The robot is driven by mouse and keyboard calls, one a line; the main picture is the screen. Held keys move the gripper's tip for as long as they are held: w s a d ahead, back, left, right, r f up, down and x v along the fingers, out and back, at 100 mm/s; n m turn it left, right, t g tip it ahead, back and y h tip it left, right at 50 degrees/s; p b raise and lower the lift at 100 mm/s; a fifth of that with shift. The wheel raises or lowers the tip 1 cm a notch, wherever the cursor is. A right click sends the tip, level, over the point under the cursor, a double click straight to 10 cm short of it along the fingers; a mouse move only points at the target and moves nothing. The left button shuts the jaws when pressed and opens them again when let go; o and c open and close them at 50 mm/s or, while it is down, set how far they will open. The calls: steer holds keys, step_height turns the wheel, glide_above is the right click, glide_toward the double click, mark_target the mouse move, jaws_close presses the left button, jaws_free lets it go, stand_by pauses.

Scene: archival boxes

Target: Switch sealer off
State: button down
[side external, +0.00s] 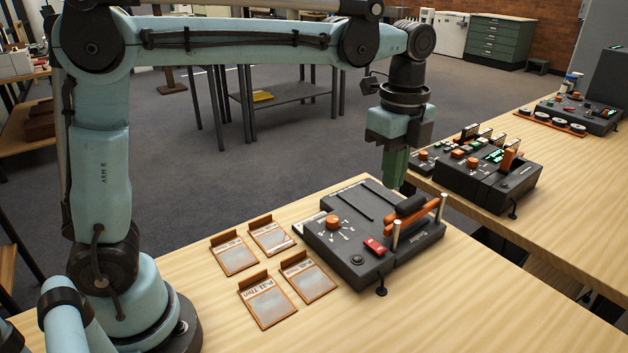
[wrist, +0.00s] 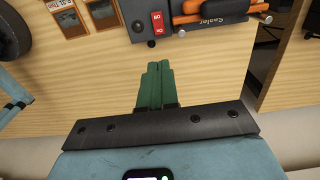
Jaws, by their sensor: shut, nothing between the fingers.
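The sealer (side external: 345,262) is a dark grey box on the wooden table, with an orange dial, an orange-barred handle and a red rocker switch (side external: 374,245). In the wrist view the sealer (wrist: 200,25) lies at the top edge, partly cut off, and its red switch (wrist: 157,22) shows white marks. I cannot tell which side of the switch is pressed. My gripper (side external: 393,186) has green fingers, shut and empty, pointing down behind the handle in the side view. In the wrist view the gripper (wrist: 158,66) shows below the switch, apart from it.
Several orange-edged sample cards (side external: 268,300) lie left of the sealer. A second table (side external: 560,160) at the right holds another dark control box (side external: 480,180) and more devices. The table front is clear.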

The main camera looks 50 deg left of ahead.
mark_target(382, 250)
step_height(382, 250, down, 14)
stand_by(1.0)
steer(key=shift+d+f, duration=0.1)
steer(key=shift+f, duration=0.1)
stand_by(0.4)
steer(key=shift+a+r, duration=0.35)
steer(key=shift+a, duration=0.45)
